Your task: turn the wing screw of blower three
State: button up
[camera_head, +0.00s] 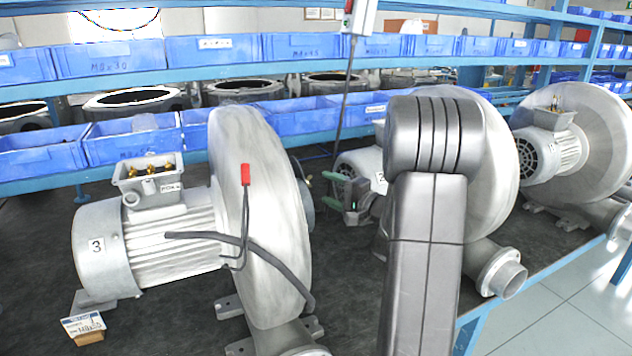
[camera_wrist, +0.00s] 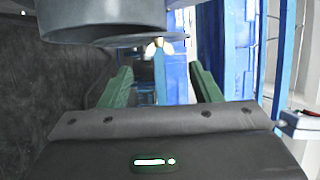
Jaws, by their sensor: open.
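Blower three (camera_head: 262,200) stands at the left in the head view, with a "3" label on its grey motor. In the wrist view a round grey part (camera_wrist: 105,20) fills the upper left. A small brass wing screw (camera_wrist: 158,46) with pale wings shows just below its right edge. My gripper (camera_head: 335,196) is to the right of blower three's housing, its green fingers pointing left. In the wrist view my gripper (camera_wrist: 160,70) is open and empty, with the screw ahead between the fingers, apart from both. I cannot clearly make out the screw in the head view.
Two other blowers (camera_head: 492,170) (camera_head: 600,130) stand to the right, the nearer partly hidden by my arm. Blue bins (camera_head: 130,140) line the shelves behind.

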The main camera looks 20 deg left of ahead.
aim_at(308, 181)
jog(key=x, duration=0.5)
jog(key=shift+w+a+p, duration=0.1)
jog(key=shift+a+p, duration=0.15)
jog(key=shift+p, duration=0.05)
jog(key=c, duration=1)
jog(key=shift+f+b, duration=0.2)
jog(key=shift+b, duration=0.3)
